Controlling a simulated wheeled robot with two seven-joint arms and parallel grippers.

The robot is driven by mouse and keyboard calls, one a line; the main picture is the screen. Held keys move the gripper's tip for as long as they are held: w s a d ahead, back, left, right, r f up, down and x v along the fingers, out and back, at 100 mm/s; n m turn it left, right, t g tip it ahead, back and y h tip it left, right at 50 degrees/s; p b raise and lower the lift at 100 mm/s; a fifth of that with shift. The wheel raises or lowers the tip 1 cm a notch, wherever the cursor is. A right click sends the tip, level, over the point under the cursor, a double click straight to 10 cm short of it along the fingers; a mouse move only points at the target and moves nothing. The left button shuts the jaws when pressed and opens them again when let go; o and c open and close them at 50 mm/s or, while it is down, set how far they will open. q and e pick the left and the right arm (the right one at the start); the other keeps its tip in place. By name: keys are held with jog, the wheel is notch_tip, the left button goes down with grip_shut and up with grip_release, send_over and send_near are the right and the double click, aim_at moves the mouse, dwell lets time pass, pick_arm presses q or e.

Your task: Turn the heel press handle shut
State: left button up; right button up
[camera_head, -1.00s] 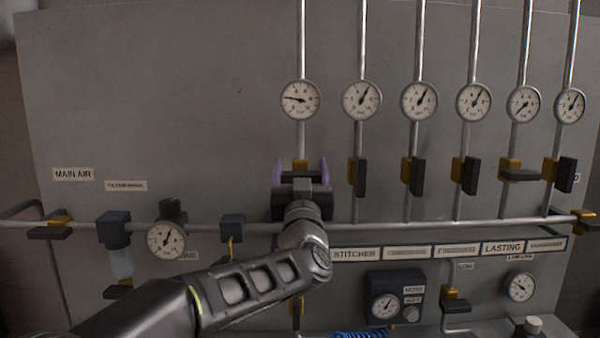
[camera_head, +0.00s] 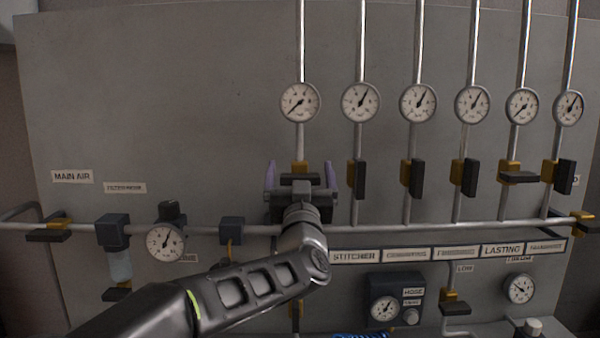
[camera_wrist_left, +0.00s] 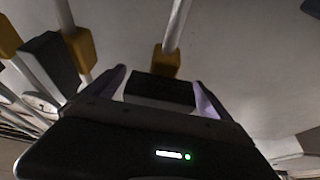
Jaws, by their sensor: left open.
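My left gripper (camera_head: 301,176) is open in front of the first drop pipe from the left, its pale purple fingers on either side of a dark valve handle (camera_head: 300,179). The handle lies crosswise to its pipe. In the left wrist view the handle (camera_wrist_left: 160,91) sits between the spread fingers (camera_wrist_left: 160,88), below the yellow valve body (camera_wrist_left: 166,62); contact cannot be told. The gauge (camera_head: 300,102) above has its needle pointing lower left. This valve's name label is hidden behind my arm. My right gripper is not in view.
Neighbouring drop valves with upright dark handles (camera_head: 360,179) stand close on the right; the lasting handle (camera_head: 519,177) is crosswise. A horizontal pipe (camera_head: 390,225) runs below. The stitcher label (camera_head: 354,257) is under it. The panel's upper left (camera_head: 150,90) is bare.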

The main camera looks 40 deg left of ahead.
pick_arm(q)
jog(key=b+v, duration=0.2)
jog(key=v, duration=0.5)
jog(key=shift+s+d+f, duration=0.15)
jog(key=shift+s+d, duration=0.05)
jog(key=shift+s, duration=0.05)
